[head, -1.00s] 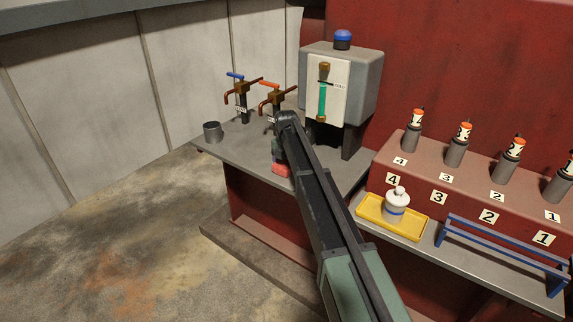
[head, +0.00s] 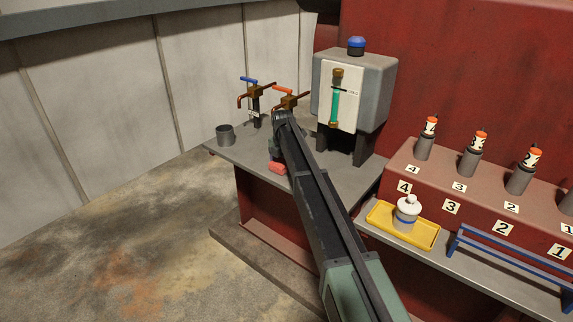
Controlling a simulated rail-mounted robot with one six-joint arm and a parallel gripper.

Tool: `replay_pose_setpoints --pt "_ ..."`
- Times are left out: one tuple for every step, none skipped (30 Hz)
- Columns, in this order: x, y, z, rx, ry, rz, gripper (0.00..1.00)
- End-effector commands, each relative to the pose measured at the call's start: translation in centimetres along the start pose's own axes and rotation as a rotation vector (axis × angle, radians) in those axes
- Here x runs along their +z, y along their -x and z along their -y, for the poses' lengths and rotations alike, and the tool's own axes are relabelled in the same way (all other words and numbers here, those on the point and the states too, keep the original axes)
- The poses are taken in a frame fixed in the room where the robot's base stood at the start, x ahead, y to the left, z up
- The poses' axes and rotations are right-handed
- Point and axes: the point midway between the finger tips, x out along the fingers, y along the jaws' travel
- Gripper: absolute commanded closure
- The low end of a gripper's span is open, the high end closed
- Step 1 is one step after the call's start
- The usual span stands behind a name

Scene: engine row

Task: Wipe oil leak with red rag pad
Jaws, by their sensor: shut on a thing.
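The red rag pad (head: 278,168) shows as a small red block low over the grey bench top, beside the arm's far end. My gripper (head: 274,153) is just above it, mostly hidden behind my arm, and is shut on the pad. I cannot tell whether the pad touches the bench. No oil leak can be made out; my arm covers part of the bench top.
A grey cup (head: 225,136) stands at the bench's left end. A blue-handled tap (head: 255,98) and an orange-handled tap (head: 288,100) stand behind the gripper. A grey tank (head: 368,90) with a gauge is to the right. A yellow tray (head: 428,238) holds a white bottle (head: 407,210).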

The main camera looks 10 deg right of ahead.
Motion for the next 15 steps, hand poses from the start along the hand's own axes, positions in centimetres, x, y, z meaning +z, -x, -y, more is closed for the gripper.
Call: replay_pose_setpoints --pt "0.0 0.2 0.0 0.001 0.0 0.0 0.45" --pt "0.0 0.3 0.0 0.001 0.0 0.0 0.45" --pt "0.0 0.2 0.0 0.001 0.0 0.0 0.45" --pt "0.0 0.2 0.0 0.001 0.0 0.0 0.45" --pt "0.0 0.2 0.1 0.001 0.0 0.0 0.45" --pt "-0.1 0.1 0.2 0.001 0.0 0.0 0.45" --pt "-0.1 0.1 0.4 0.001 0.0 0.0 0.45" --pt "-0.1 0.1 0.7 0.001 0.0 0.0 0.45" --pt "-0.1 0.1 1.1 0.001 0.0 0.0 0.45" --pt "-0.1 0.0 1.4 0.001 0.0 0.0 0.45" --pt "-0.1 0.0 1.8 0.001 0.0 0.0 0.45" --pt "-0.1 -0.1 2.3 0.001 -0.001 0.0 0.45" --pt "-0.1 -0.1 2.6 0.001 -0.001 0.0 0.45" --pt "-0.1 -0.1 3.0 0.001 -0.001 0.0 0.45" --pt "-0.1 -0.1 3.3 0.001 -0.001 0.0 0.45"
